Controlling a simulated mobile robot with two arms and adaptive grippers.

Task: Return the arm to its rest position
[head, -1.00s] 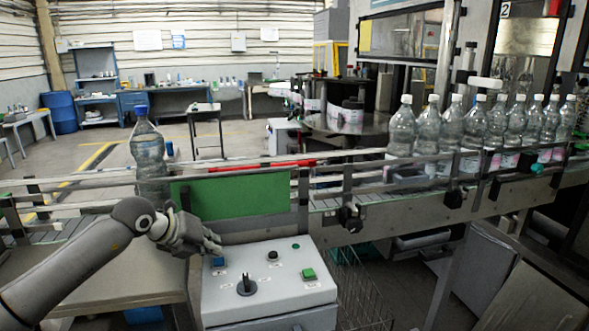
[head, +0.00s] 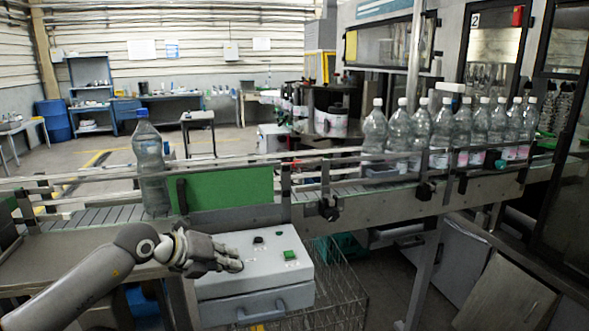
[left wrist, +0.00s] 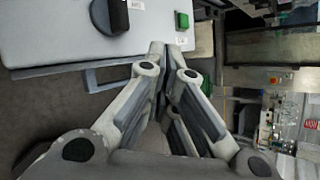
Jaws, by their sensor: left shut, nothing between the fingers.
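My left arm comes in from the lower left in the head view. Its gripper (head: 228,262) is over the left part of a grey control box (head: 258,279) and hides part of the box top. In the left wrist view the fingers (left wrist: 172,50) are together at their tips with nothing between them, and the box (left wrist: 60,40) lies beyond them at the upper left. A black knob (left wrist: 110,15) and a green button (left wrist: 183,21) show on the box there. The green button also shows in the head view (head: 289,255). My right gripper is not in view.
A conveyor (head: 100,216) with rails runs behind the box. A bottle with a blue cap (head: 150,165) stands on it at the left, beside a green panel (head: 232,189). Several white-capped bottles (head: 420,126) stand at the right. A wire basket (head: 340,290) is right of the box.

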